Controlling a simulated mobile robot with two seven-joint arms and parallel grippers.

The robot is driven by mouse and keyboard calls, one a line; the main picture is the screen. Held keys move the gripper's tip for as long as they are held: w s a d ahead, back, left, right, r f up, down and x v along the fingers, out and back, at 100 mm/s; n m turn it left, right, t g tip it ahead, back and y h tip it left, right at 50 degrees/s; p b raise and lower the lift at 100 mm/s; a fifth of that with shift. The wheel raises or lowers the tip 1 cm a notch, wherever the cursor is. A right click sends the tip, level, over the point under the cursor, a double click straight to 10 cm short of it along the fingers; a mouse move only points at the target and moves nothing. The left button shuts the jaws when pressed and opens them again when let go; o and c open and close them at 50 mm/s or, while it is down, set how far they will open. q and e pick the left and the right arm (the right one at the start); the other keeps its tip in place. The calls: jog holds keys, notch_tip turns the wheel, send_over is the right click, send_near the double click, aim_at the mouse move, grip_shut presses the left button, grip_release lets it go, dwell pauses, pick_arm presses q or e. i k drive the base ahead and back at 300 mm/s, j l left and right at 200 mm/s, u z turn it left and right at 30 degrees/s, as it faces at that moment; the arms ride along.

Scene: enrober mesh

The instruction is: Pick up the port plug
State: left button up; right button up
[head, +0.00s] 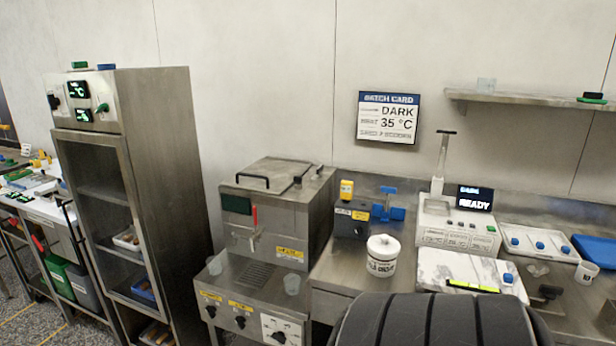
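I cannot tell which thing is the port plug. Several small blue knob-like pieces sit on a white tray (522,233) on the right counter. Another small blue piece (507,278) stands at the right end of a white marbled slab (455,266). A blue T-shaped piece (388,206) is at the back of the counter, right of a dark box (352,219) with a yellow-capped item on it. Neither gripper is in view.
A steel cabinet (178,170) stands at left. A steel machine (275,212) is in the middle, with a lidded white pot (382,255) to its right. A white device with a READY screen (475,197) stands behind the slab. A shelf (540,99) is above. The lower middle is blocked from sight.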

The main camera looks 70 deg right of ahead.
aim_at(298, 180)
jog(key=l+z, duration=0.1)
jog(key=z, duration=1.4)
jog(key=i+l+z, duration=0.2)
jog(key=l, duration=0.15)
jog(key=l+z, duration=0.2)
jog(key=l, duration=0.1)
